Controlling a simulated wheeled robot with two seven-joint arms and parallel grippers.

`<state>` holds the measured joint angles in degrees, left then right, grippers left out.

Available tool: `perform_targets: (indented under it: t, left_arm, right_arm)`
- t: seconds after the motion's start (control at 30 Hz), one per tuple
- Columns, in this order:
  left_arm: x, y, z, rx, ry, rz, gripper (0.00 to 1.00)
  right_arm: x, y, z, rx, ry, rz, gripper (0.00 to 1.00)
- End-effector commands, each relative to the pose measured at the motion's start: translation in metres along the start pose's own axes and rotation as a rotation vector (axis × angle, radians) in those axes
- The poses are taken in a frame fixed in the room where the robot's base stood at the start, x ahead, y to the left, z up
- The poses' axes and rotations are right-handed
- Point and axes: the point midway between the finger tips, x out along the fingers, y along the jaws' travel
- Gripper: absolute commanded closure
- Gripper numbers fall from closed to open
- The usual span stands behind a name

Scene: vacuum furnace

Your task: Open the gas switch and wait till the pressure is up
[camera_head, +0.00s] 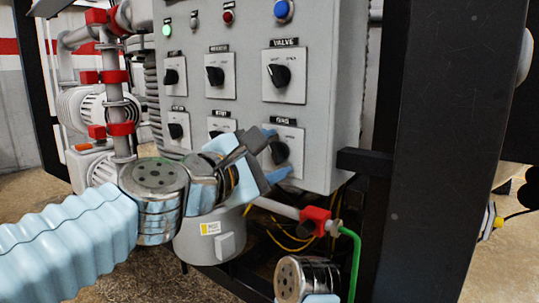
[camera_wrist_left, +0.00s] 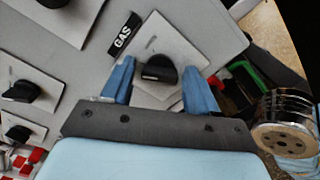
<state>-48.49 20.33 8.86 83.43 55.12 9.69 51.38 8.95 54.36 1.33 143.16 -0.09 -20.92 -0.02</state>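The gas switch (camera_wrist_left: 158,70) is a black knob on a light square plate, with a black GAS label (camera_wrist_left: 122,35) beside it in the left wrist view. In the head view the gas switch (camera_head: 279,152) is at the lower right of the grey control panel. My left gripper (camera_head: 273,152) is at the switch with its blue fingers open. In the left wrist view the fingers of my left gripper (camera_wrist_left: 160,82) are on either side of the knob, with gaps visible. Part of my right arm shows at the bottom of the head view; its gripper is not seen. No pressure readout is visible.
The panel (camera_head: 340,90) has several other black knobs, including the valve switch (camera_head: 280,75), plus a green light (camera_head: 166,30), a red button (camera_head: 228,17) and a blue button (camera_head: 283,9). A dark frame post (camera_head: 430,150) stands right. A red valve (camera_head: 316,220) with a green hose sits below.

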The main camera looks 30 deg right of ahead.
Motion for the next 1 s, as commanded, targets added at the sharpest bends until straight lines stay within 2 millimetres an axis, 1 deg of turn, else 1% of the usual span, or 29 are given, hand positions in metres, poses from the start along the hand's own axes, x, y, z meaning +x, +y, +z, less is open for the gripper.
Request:
perform_targets:
  t: [0.03, 0.2, 0.3, 0.47, 0.67, 0.87, 1.0]
  left_arm:
    - [-0.0001, 0.0000, -0.0001, 0.000, 0.000, 0.000, 0.49]
    - [-0.0002, 0.0000, -0.0001, 0.000, 0.000, 0.000, 0.75]
    - [-0.0002, -0.0001, -0.0001, 0.000, 0.000, 0.000, 0.88]
    - [-0.0002, -0.0003, -0.0003, 0.008, 0.000, -0.001, 0.88]
    - [-0.0003, -0.0005, -0.0009, 0.067, 0.001, 0.000, 0.88]
    - [-0.0002, -0.0011, -0.0009, 0.200, 0.000, -0.001, 0.88]
    - [-0.0002, -0.0013, -0.0013, 0.326, 0.001, -0.001, 0.88]
  right_arm:
    - [0.0000, 0.0001, 0.0000, 0.000, 0.000, 0.000, 0.57]
    - [0.0000, 0.0001, 0.0000, 0.000, 0.000, 0.000, 0.57]
    - [0.0000, 0.0001, 0.0000, 0.000, 0.000, 0.000, 0.57]
    - [0.0002, 0.0003, -0.0001, 0.000, 0.000, 0.000, 0.57]
    - [0.0014, 0.0011, -0.0003, 0.001, 0.001, 0.001, 0.57]
    - [0.0036, 0.0027, -0.0007, 0.002, 0.002, 0.002, 0.57]
    - [0.0056, 0.0043, -0.0011, 0.003, 0.003, 0.003, 0.57]
